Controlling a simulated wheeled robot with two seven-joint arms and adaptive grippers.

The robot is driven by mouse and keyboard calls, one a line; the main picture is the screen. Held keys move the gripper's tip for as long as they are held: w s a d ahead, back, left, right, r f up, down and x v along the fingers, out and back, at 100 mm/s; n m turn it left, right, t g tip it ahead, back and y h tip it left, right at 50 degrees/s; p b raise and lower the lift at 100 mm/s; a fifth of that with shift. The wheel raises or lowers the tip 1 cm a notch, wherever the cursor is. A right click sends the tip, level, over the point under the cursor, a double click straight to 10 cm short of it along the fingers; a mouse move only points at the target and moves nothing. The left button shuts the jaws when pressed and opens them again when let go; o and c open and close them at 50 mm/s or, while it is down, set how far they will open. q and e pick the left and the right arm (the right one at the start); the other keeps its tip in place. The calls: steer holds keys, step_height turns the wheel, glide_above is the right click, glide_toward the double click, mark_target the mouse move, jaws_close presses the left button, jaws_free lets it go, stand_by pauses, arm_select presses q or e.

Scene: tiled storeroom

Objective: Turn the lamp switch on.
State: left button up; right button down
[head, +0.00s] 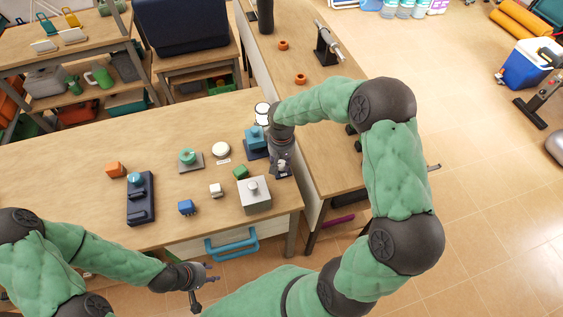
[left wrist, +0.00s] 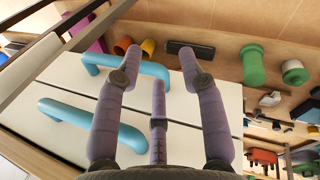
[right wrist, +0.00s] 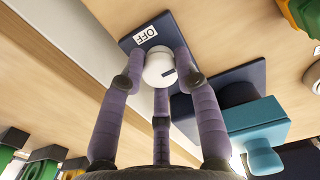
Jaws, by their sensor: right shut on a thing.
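A round white knob (right wrist: 160,70) with a dark mark on its edge sits on a dark blue plate (right wrist: 170,32). A label (right wrist: 146,35) beside it reads OFF. My right gripper (right wrist: 160,68) points down at the plate with its fingers shut around the knob; it also shows in the head view (head: 281,170), where it mostly hides the knob. A white lamp-like cylinder (head: 262,110) stands just behind, by a blue block (head: 256,137). My left gripper (head: 203,284) is open and empty in front of the table; its spread fingers show in the left wrist view (left wrist: 158,75).
Blue drawer handles (left wrist: 125,64) are close to my left gripper. A side bench adjoins at right.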

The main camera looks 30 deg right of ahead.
mark_target(281, 163)
steer(key=shift+m, duration=0.3)
steer(key=c, duration=0.9)
jaws_free()
steer(key=shift+f, duration=0.1)
steer(key=shift+r, duration=0.4)
step_height(281, 163, up, 11)
steer(key=shift+r, duration=0.15)
